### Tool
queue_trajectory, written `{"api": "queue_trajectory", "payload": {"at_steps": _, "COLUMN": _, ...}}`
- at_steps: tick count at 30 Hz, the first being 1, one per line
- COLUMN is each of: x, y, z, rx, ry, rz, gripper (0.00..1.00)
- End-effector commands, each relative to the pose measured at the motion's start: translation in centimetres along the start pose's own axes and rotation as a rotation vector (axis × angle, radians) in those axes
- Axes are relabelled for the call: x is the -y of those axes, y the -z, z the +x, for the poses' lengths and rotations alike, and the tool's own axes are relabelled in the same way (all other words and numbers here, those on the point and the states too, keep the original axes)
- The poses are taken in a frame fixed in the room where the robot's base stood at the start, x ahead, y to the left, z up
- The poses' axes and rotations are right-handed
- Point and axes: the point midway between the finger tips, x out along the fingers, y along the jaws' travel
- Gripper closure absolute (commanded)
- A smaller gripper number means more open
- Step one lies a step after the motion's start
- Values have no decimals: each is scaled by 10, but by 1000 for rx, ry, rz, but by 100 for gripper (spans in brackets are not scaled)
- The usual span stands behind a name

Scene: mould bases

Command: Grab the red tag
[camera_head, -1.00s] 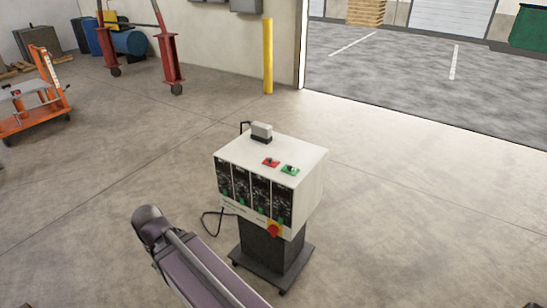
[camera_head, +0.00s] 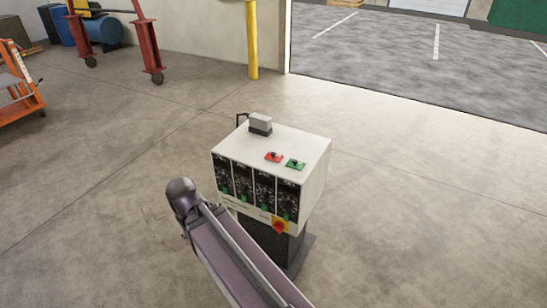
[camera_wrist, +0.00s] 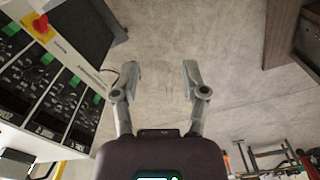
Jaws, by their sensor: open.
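The red tag (camera_head: 273,157) lies on the white top of the control cabinet (camera_head: 314,160), left of a green tag (camera_head: 295,164). Each tag has a small dark part on it. In the wrist view my gripper (camera_wrist: 160,68) is open and empty, with bare concrete floor beyond its fingers. The cabinet's front panel (camera_wrist: 45,85) is at the left of that view, apart from the fingers. The red tag does not show in the wrist view. In the head view my arm is in front of the cabinet's lower left, and my gripper's fingers are not seen there.
A grey connector block (camera_head: 260,124) stands on the cabinet's back edge. A red knob on a yellow plate (camera_head: 279,226) sticks out of the front. A yellow post (camera_head: 252,45) and a red gantry leg (camera_head: 149,50) stand farther back. The floor around the cabinet is clear.

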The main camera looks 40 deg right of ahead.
Motion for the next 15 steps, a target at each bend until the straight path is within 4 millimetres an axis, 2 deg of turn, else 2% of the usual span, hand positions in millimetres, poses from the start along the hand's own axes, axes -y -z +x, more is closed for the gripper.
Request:
{"api": "queue_trajectory", "payload": {"at_steps": 2, "x": 0, "y": 0, "z": 0, "rx": 0, "ry": 0, "rz": 0, "gripper": 43}}
{"api": "queue_trajectory", "payload": {"at_steps": 3, "x": 0, "y": 0, "z": 0, "rx": 0, "ry": 0, "rz": 0, "gripper": 34}}
{"api": "queue_trajectory", "payload": {"at_steps": 4, "x": 0, "y": 0, "z": 0, "rx": 0, "ry": -1, "rz": 0, "gripper": 30}}
{"api": "queue_trajectory", "payload": {"at_steps": 10, "x": -10, "y": 11, "z": 3, "rx": 9, "ry": -35, "rz": -35, "gripper": 30}}
{"api": "queue_trajectory", "payload": {"at_steps": 15, "x": -46, "y": 39, "z": 10, "rx": 45, "ry": -132, "rz": -134, "gripper": 30}}
